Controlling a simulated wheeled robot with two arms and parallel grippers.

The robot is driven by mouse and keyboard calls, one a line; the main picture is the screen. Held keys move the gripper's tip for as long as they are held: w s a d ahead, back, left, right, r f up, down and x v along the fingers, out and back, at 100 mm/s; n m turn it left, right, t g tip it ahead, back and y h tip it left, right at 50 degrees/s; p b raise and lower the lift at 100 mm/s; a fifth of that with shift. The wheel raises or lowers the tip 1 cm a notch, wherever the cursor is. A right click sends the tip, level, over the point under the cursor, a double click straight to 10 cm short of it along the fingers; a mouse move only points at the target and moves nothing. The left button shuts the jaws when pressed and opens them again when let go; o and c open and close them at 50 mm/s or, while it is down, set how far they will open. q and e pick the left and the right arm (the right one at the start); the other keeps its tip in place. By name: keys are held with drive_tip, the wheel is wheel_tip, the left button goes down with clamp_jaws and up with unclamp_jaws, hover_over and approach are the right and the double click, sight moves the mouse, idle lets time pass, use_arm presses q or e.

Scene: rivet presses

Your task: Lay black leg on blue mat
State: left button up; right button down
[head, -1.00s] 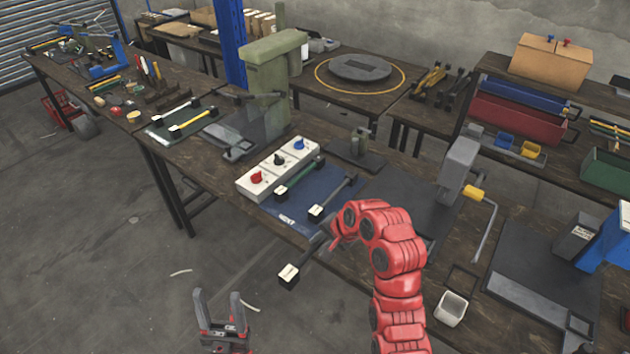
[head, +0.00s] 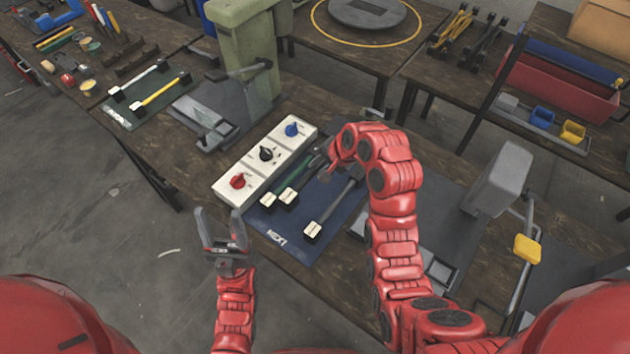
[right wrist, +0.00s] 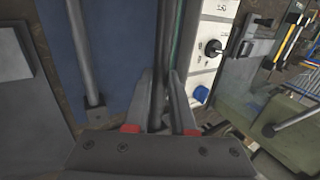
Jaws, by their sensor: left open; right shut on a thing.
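The blue mat (head: 325,215), marked NEXT, lies on the bench and also shows in the right wrist view (right wrist: 115,60). My right gripper (head: 328,168) is over it, shut on a black leg with a pale square end (head: 288,196). In the right wrist view the dark shaft (right wrist: 160,45) runs between the fingers. I cannot tell if the held leg touches the mat. A green leg (head: 268,199) lies close beside it on the left, and another dark grey leg (head: 313,229) lies to the right. My left gripper (head: 220,222) is open and empty, off the bench's front edge.
A white panel with red, black and blue knobs (head: 265,154) borders the mat's left side. A green press (head: 248,60) stands behind it, and a grey press (head: 498,178) stands right. A dark green mat (head: 150,105) with white and yellow legs lies far left.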

drive_tip(key=f+p, duration=0.1)
drive_tip(key=f, duration=0.3)
drive_tip(key=f+p, duration=0.2)
drive_tip(key=f, duration=0.1)
drive_tip(key=shift+s+f, duration=0.2)
drive_tip(key=shift+f, duration=0.2)
drive_tip(key=shift+w+f, duration=0.1)
drive_tip(key=shift+f, duration=0.2)
drive_tip(key=c, duration=1.2)
unclamp_jaws()
drive_tip(key=shift+f, duration=0.15)
drive_tip(key=o, duration=0.4)
drive_tip(key=shift+o, duration=0.2)
